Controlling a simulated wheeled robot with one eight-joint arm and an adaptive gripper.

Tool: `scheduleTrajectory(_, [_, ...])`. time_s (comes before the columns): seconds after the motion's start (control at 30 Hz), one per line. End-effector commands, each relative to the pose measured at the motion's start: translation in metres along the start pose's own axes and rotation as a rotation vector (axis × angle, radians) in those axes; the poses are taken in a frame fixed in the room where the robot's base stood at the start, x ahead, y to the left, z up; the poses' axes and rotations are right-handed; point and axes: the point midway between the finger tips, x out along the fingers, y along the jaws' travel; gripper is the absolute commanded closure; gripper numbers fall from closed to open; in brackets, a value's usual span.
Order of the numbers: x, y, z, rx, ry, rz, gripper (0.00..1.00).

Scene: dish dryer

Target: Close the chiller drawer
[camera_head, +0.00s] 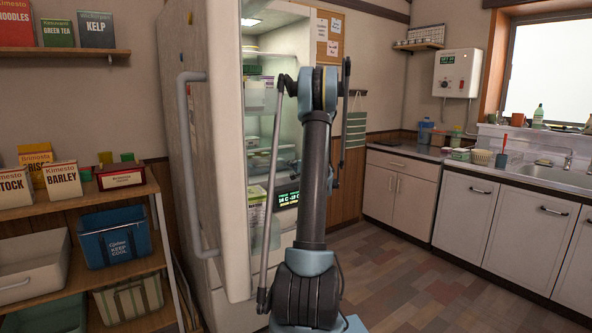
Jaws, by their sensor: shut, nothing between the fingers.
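The tall white fridge (232,160) stands left of centre, with its lit, stocked interior (259,95) showing to the right of a pale panel. That panel carries a long grey handle (190,165) and looks like a door standing open. I cannot make out the chiller drawer or how far out it is; my arm covers much of the fridge's front. My arm rises from the bottom centre in front of the fridge.
A wooden shelf unit (155,188) with bins and boxes stands close to the left of the fridge. White cabinets (465,218) with a sink (555,172) line the right wall. Open tiled floor (400,270) lies between the fridge and the cabinets.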

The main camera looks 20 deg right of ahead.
Motion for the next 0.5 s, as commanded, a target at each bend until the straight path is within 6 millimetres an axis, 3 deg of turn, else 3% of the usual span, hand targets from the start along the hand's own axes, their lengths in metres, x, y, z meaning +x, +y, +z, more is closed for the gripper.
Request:
scheduleTrajectory(0.2, [0.018, 0.0, 0.0, 0.0, -0.001, 0.0, 1.0])
scheduleTrajectory(0.5, [0.02, 0.0, 0.0, 0.0, 0.0, 0.0, 1.0])
